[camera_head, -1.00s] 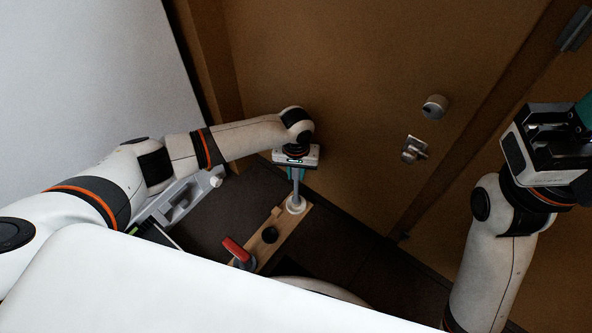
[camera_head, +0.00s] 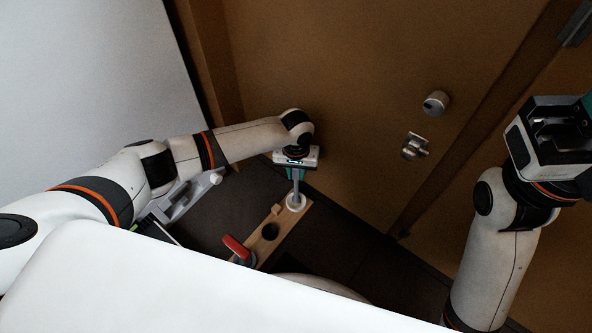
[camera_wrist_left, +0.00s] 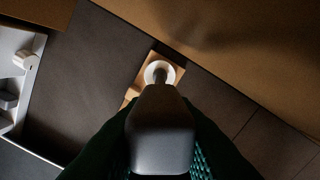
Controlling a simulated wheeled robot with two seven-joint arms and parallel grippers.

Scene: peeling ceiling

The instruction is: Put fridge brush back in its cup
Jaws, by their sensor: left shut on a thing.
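My left gripper (camera_head: 296,172) points down and is shut on the brush's grey handle (camera_wrist_left: 162,130). In the head view the brush's thin grey shaft (camera_head: 295,188) runs down from the jaws. It meets a white round piece (camera_head: 296,202) over the far end of a wooden board (camera_head: 284,222). The left wrist view shows this piece as a white ring (camera_wrist_left: 159,68) around the shaft. I cannot tell whether it is the cup or the brush's own head, nor how deep the shaft sits. My right gripper (camera_head: 552,125) is raised at the right, far from the brush; its jaw opening is unclear.
The board has a dark round hole (camera_head: 264,232) and a red-handled item (camera_head: 236,248) at its near end. A grey tray-like unit (camera_head: 182,198) lies to the left. A brown door (camera_head: 360,90) with a knob (camera_head: 436,103) stands close behind. Dark floor (camera_head: 345,248) is clear to the right.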

